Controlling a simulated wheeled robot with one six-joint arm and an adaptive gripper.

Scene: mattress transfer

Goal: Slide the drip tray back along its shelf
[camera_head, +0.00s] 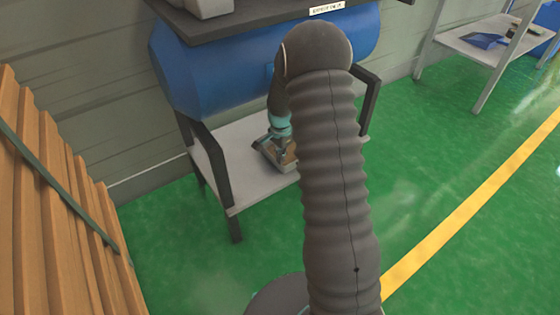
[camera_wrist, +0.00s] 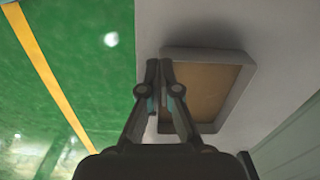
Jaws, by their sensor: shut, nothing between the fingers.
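The drip tray (camera_wrist: 205,52) is a shallow grey tray with a raised rim and a brown inside. It lies on the pale lower shelf (camera_wrist: 262,22) beneath the blue tank. In the head view the tray (camera_head: 286,167) is partly hidden behind my arm and gripper. My gripper (camera_wrist: 160,65) is shut and empty. In the wrist view its fingertips overlap the tray's left rim, on the side facing the green floor; I cannot tell whether they touch it. The shelf also shows in the head view (camera_head: 228,168).
The blue tank (camera_head: 205,65) hangs low over the shelf, with dark frame legs (camera_head: 212,160) at its sides. A wooden slatted stack (camera_head: 60,200) stands at the left. Another table (camera_head: 470,45) is at the far right. The green floor (camera_head: 430,160) between is open.

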